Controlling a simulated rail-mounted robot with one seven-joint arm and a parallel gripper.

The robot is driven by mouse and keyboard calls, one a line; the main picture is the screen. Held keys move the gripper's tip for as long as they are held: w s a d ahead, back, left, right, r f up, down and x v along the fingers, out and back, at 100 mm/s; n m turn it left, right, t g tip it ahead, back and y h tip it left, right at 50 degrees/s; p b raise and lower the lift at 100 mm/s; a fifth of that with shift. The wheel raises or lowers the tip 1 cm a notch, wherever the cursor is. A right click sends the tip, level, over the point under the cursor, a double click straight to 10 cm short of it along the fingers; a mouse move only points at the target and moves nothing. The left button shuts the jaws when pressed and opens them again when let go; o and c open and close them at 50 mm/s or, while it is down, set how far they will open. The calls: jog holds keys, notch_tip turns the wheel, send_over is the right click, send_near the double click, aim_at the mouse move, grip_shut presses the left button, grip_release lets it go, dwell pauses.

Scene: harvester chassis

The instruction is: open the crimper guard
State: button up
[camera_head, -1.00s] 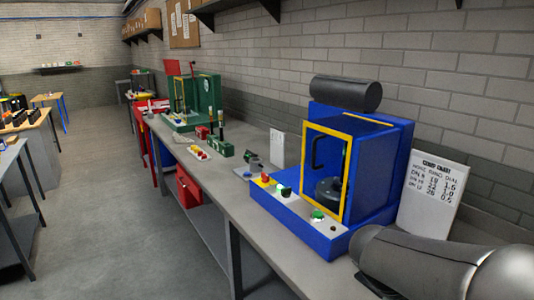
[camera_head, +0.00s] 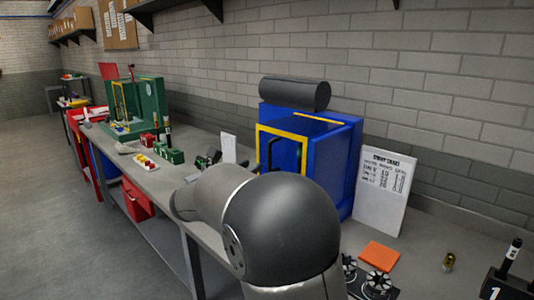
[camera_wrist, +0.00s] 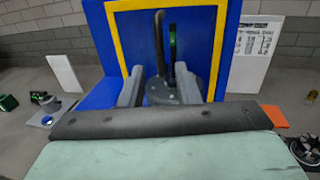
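The blue crimper (camera_head: 333,161) stands on the bench against the wall; it fills the middle of the wrist view (camera_wrist: 98,32). Its guard is a yellow-framed panel (camera_head: 282,130), which also shows face-on in the wrist view (camera_wrist: 118,35) and looks closed. A black upright handle (camera_wrist: 159,38) is on the guard, left of its middle. My gripper (camera_wrist: 160,67) is open in front of the guard, its two grey fingers spread with the handle's lower part appearing between them. I cannot tell whether they touch it. In the head view my arm hides the gripper and the crimper's lower front.
A white chart board (camera_head: 384,190) leans right of the crimper, and a smaller white card (camera_head: 229,148) stands left. An orange pad (camera_head: 379,255) and black round parts (camera_head: 378,284) lie on the bench at right. A green machine (camera_head: 147,103) stands farther along the bench.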

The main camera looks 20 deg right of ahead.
aim_at(269, 168)
jog(key=p+x, duration=0.2)
jog(key=x, duration=0.9)
grip_shut()
